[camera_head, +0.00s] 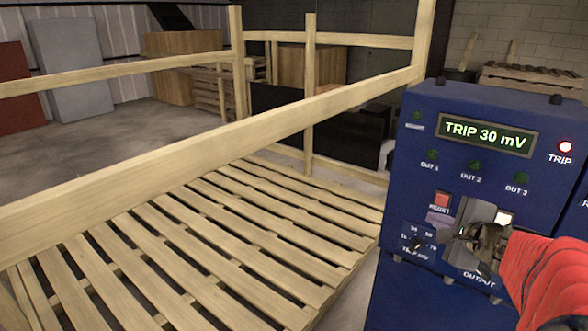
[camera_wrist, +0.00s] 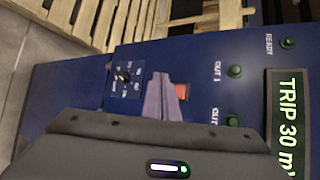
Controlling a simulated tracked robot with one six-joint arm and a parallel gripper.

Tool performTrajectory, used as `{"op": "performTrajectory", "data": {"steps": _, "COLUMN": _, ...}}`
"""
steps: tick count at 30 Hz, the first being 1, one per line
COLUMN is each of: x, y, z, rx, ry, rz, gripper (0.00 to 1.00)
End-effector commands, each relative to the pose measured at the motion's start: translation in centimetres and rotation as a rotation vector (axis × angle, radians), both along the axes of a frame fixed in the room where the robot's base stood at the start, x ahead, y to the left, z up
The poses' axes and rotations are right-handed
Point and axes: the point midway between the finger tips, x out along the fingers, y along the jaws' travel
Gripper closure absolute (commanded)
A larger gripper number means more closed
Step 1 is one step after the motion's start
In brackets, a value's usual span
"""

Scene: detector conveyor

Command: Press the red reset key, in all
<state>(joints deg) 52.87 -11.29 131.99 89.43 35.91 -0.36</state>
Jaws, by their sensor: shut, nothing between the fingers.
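A blue detector panel (camera_head: 470,105) stands at the right; its display (camera_head: 487,134) reads "TRIP 30 mV". The red reset key (camera_head: 441,199) sits on its front, low and left, above a "RESET" label. In the wrist view the key (camera_wrist: 182,90) shows only in part, behind my fingertips. My gripper (camera_head: 438,220) is shut and empty, its purple-grey fingers (camera_wrist: 160,98) pointing at the panel. In the head view the tips are just below the key and its label. I cannot tell whether they touch the panel.
The red TRIP lamp (camera_head: 565,147) is lit; the OUT 1 lamp (camera_head: 432,154) and its neighbours look dark green. A rotary knob (camera_wrist: 124,76) sits left of my fingers in the wrist view. A slatted wooden deck (camera_head: 190,235) with a rail (camera_head: 215,148) lies left of the panel.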

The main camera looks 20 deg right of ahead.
Motion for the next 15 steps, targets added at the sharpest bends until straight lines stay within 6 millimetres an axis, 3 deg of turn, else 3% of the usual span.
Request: {"op": "performTrajectory", "data": {"steps": 15, "x": 2.9, "y": -3.6, "z": 0.0, "rx": 0.000, "ry": 0.000, "rz": 0.002, "gripper": 1.00}}
